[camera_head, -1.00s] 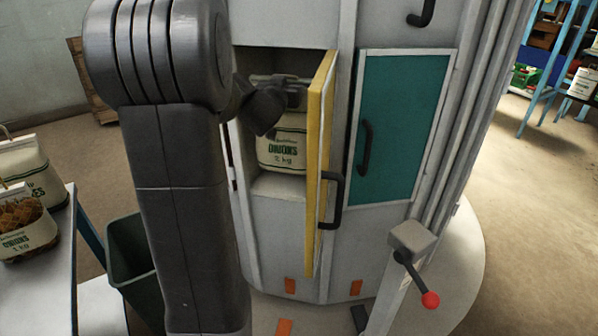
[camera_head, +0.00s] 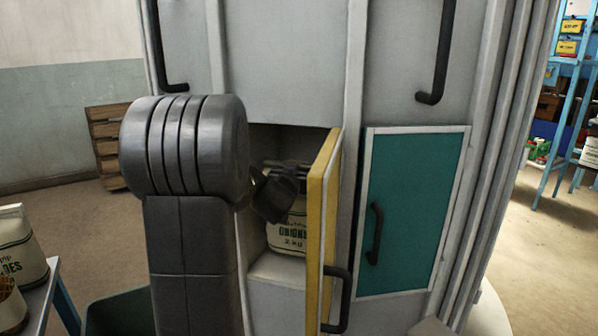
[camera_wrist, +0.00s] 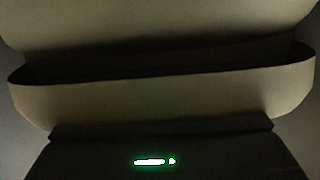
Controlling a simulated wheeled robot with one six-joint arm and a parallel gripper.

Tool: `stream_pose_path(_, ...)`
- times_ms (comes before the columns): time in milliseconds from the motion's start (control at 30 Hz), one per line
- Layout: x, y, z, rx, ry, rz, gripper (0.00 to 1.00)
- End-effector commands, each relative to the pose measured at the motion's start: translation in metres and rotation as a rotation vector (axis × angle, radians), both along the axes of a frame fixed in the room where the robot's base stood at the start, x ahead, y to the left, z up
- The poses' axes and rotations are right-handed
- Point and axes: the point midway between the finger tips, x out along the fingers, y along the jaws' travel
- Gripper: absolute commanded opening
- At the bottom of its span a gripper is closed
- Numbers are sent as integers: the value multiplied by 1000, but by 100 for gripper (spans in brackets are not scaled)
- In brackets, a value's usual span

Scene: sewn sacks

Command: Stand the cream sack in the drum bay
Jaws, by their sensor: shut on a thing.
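The cream sack (camera_head: 288,238), with green onion lettering and 2 kg on it, is upright inside an open bay of the tall grey drum (camera_head: 283,80). My gripper (camera_head: 284,180) reaches into the bay and is shut on the sack's upper part. The gripper hides the sack's top, and the yellow door edge covers its right side. The sack's base is at or close to the bay floor (camera_head: 280,268); I cannot tell if it rests there. In the wrist view, the sack's cream cloth (camera_wrist: 160,103) fills the picture just ahead of my gripper.
The yellow-edged door (camera_head: 326,220) stands open right beside the gripper. A closed teal door (camera_head: 412,215) is to its right. At left are a dark green bin (camera_head: 115,312) and a table with another sack (camera_head: 20,255). A blue rack (camera_head: 560,130) stands at far right.

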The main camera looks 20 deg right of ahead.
Motion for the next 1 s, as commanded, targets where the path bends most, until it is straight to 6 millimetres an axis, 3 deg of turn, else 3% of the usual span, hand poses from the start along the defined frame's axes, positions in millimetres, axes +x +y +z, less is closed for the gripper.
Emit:
stream_pose_path(300, 0, 0, -36, -6, -5, -1, 1)
stream_pose_path(800, 0, 0, -43, -6, -7, 0, 1)
stream_pose_path(833, 0, 0, -49, 2, 2, 1, 74)
stream_pose_path(933, 0, 0, -48, 2, 2, 1, 94)
stream_pose_path(1000, 0, 0, -48, 2, 2, 1, 94)
